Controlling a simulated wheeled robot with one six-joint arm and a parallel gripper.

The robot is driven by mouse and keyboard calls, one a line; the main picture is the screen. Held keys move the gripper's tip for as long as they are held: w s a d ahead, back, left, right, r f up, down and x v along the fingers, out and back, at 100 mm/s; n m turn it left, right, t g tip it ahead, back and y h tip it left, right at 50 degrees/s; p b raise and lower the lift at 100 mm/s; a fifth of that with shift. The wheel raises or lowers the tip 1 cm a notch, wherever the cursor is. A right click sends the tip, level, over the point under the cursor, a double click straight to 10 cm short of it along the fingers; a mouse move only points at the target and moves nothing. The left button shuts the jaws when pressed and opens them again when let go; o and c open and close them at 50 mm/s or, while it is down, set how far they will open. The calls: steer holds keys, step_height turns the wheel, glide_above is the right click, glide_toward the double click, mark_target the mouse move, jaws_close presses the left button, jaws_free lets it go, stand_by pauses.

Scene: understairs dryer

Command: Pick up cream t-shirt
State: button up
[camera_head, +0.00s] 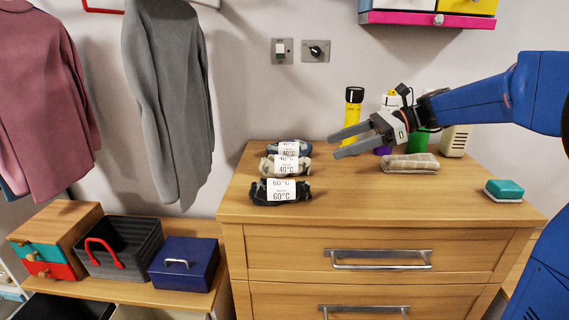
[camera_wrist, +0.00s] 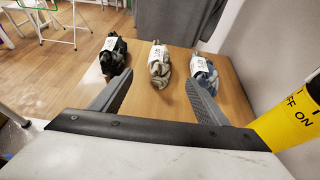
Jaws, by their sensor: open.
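The cream t-shirt (camera_head: 267,166) is a small rolled bundle with a white 40°C label. It lies on the wooden dresser top between a black bundle and a blue one. In the wrist view the cream t-shirt (camera_wrist: 158,74) lies ahead, between the lines of my two fingers. My gripper (camera_head: 338,145) is open and empty, to the right of the bundles in the head view. Its fingers (camera_wrist: 159,80) point at the cream bundle without touching it.
The black bundle (camera_head: 262,195) and blue bundle (camera_head: 275,148) flank it closely. A yellow bottle (camera_head: 353,108) stands behind my gripper. A folded cloth (camera_head: 410,163) and a teal-topped block (camera_head: 504,188) lie to the right. The dresser's front middle (camera_head: 390,200) is clear.

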mark_target(304, 158)
steer(key=x, duration=1)
steer(key=shift+a+f, duration=0.25)
steer(key=shift+a, duration=0.1)
steer(key=shift+x, duration=2.65)
steer(key=shift+d+f, duration=0.1)
steer(key=shift+f, duration=0.1)
steer(key=c, duration=1.2)
